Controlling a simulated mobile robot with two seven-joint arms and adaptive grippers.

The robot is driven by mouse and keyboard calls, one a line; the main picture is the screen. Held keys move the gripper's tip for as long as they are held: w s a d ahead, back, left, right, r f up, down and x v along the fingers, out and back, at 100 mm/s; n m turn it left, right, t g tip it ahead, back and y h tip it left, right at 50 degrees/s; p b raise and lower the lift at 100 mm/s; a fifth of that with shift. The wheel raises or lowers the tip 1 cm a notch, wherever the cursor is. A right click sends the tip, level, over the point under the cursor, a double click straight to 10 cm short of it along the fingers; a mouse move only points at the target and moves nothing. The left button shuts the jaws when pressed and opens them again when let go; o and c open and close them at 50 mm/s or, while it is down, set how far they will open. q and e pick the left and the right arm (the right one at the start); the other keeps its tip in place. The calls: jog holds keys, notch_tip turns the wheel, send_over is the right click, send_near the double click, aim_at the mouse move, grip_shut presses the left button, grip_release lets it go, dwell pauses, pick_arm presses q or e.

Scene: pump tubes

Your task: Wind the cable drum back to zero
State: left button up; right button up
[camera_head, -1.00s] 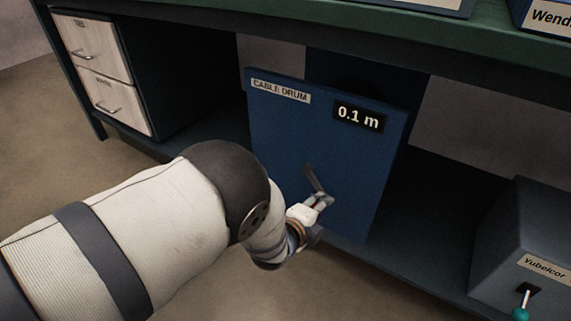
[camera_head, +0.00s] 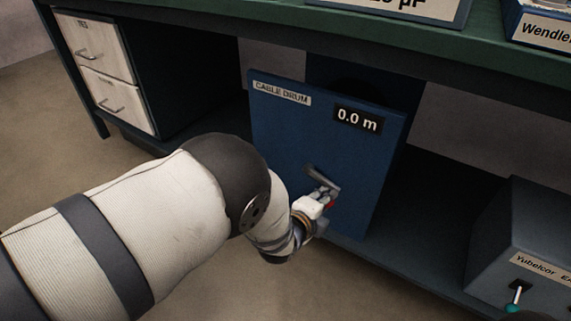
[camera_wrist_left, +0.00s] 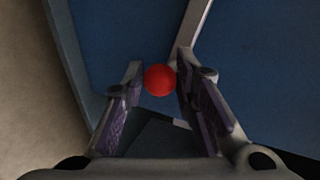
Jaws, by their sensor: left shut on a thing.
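The cable drum is a blue upright box (camera_head: 290,135) under the bench, labelled "CABLE DRUM". Its black display (camera_head: 358,118) reads 0.0 m. A grey crank arm (camera_head: 322,179) sits on the lower part of its front face, slanting down to the right. My left gripper is shut on the knob. My right gripper is not in view.
White drawers (camera_head: 105,75) stand at the left under the green bench top (camera_head: 250,15). Bare floor lies in front.

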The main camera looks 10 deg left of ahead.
pick_arm(q)
jog(key=shift+s+d, duration=0.2)
jog(key=shift+d, duration=0.2)
jog(key=shift+s+d+r+p, duration=0.2)
jog(key=shift+s+r+p, duration=0.1)
jog(key=shift+r+p, duration=0.15)
jog(key=shift+s+f, duration=0.1)
jog(key=shift+s, duration=0.05)
jog(key=shift+w+a+r+p, duration=0.1)
jog(key=shift+r+p, duration=0.25)
jog(key=shift+r, duration=0.15)
jog(key=shift+w+a+r+p, duration=0.1)
jog(key=shift+r+p, duration=0.2)
jog(key=shift+r, duration=0.2)
